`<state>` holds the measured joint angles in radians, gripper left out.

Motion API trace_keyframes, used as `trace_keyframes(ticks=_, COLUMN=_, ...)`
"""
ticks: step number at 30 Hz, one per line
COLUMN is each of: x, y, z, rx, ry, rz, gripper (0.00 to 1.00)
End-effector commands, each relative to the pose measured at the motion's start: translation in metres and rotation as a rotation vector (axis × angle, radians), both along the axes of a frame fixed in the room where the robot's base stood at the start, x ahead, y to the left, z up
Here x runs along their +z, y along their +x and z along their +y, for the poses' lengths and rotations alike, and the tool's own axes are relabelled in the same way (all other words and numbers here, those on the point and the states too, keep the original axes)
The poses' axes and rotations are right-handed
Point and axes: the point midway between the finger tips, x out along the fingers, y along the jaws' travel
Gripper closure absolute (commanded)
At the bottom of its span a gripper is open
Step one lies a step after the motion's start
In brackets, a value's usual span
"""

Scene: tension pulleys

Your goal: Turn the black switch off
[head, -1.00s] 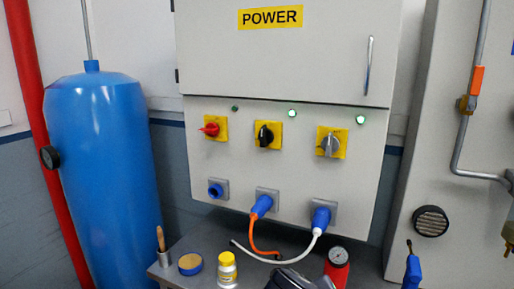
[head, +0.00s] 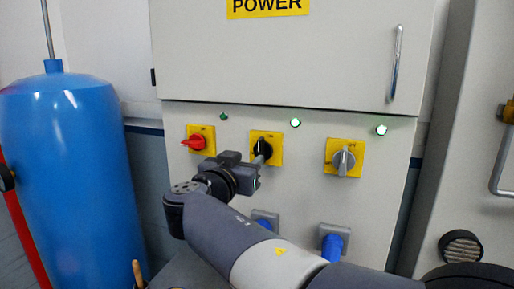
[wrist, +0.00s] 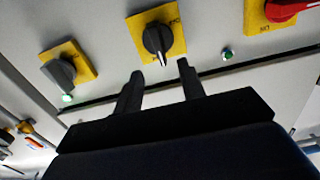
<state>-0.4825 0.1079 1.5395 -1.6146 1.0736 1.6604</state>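The black switch (head: 265,144) is the middle rotary switch on a yellow plate on the grey power cabinet (head: 300,190). In the wrist view the black switch (wrist: 158,38) lies beyond the fingertips, with its white mark pointing down in that picture. My gripper (head: 260,159) is in front of the switch and partly hides it in the head view. In the wrist view my gripper (wrist: 160,78) is open, its two fingers apart with nothing between them. Contact with the knob does not show. A lit green lamp (head: 295,123) is above right of the switch.
A red switch (head: 197,141) is to the left and a grey switch (head: 343,160) to the right. A dim lamp (head: 224,117) and another lit lamp (head: 381,130) are above. Blue plugs (head: 332,246) are below. A blue tank (head: 65,165) stands left.

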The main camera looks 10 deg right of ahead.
Motion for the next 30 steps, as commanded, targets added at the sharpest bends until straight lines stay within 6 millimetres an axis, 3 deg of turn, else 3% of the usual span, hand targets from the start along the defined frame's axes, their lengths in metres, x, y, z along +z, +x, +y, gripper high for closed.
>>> trace_keyframes(ticks=6, x=0.003, y=0.035, z=-0.025, rx=-0.004, ry=-0.001, rz=0.003, gripper=0.62)
trace_keyframes(ticks=12, x=0.001, y=0.055, z=-0.038, rx=-0.001, ry=-0.001, rz=0.003, gripper=0.62)
trace_keyframes(ticks=24, x=0.000, y=0.061, z=-0.041, rx=0.001, ry=0.000, rz=0.001, gripper=0.63)
trace_keyframes(ticks=30, x=0.000, y=0.061, z=-0.041, rx=0.001, ry=0.000, rz=0.002, gripper=0.79)
